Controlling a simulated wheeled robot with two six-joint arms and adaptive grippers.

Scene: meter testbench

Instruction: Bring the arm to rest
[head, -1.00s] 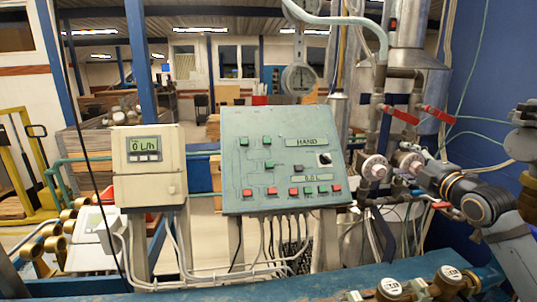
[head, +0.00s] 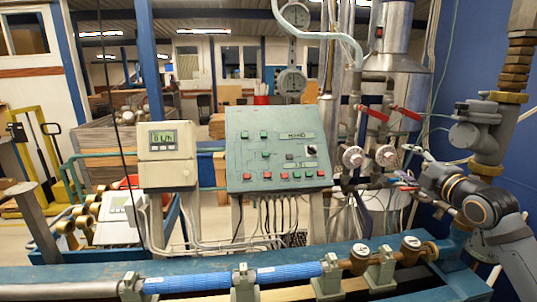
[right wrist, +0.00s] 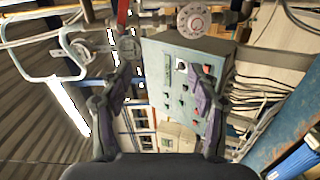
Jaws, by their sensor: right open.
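My right arm (head: 480,200) comes in from the right edge in the head view, its dark wrist turned toward the pipes behind the bench. Its gripper (head: 405,180) is small and partly hidden there. In the right wrist view the right gripper (right wrist: 162,85) is open, with its two fingers apart and nothing between them. The green control panel (right wrist: 190,60) shows behind the fingers, tilted in that view. My left gripper is not in view.
The control panel (head: 277,148) and a white meter box (head: 166,155) stand behind the blue bench (head: 90,272). Blue pipes (head: 235,280) and brass meters (head: 410,250) lie along the bench. Red-handled valves (head: 375,112) and vertical pipes stand close to the right arm.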

